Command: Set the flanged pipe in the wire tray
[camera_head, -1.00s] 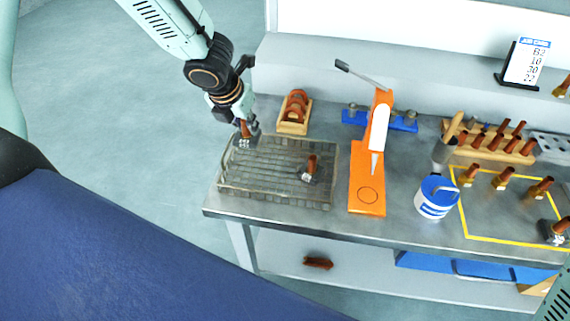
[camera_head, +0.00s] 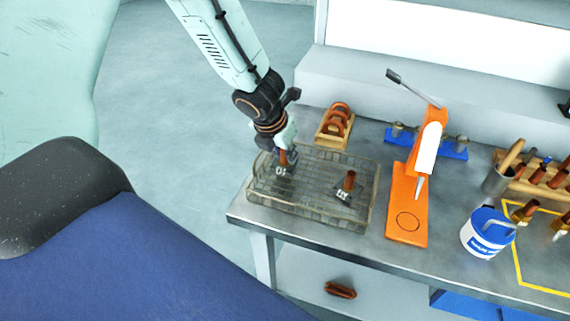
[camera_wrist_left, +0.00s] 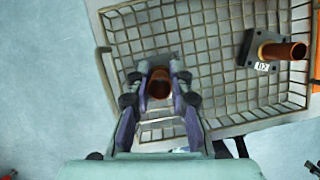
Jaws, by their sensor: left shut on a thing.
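The wire tray (camera_head: 318,215) stands at the left end of the metal bench; its mesh also fills much of the left wrist view (camera_wrist_left: 205,50). My left gripper (camera_head: 284,154) is over the tray's left part, shut on a flanged copper-brown pipe (camera_head: 283,158). In the left wrist view the pipe's open end (camera_wrist_left: 159,84) shows between the fingers (camera_wrist_left: 158,88). Its labelled flange is low, at about tray level; I cannot tell whether it touches the mesh. Another flanged pipe (camera_head: 349,181) stands upright in the tray's right part, apart from the held one. My right gripper is out of view.
An orange press (camera_head: 407,215) stands right of the tray, with a white-and-blue tub (camera_head: 487,235) beyond it. A wooden rack of brown rings (camera_head: 334,129) is behind the tray. A brown part (camera_head: 340,290) lies on the lower shelf.

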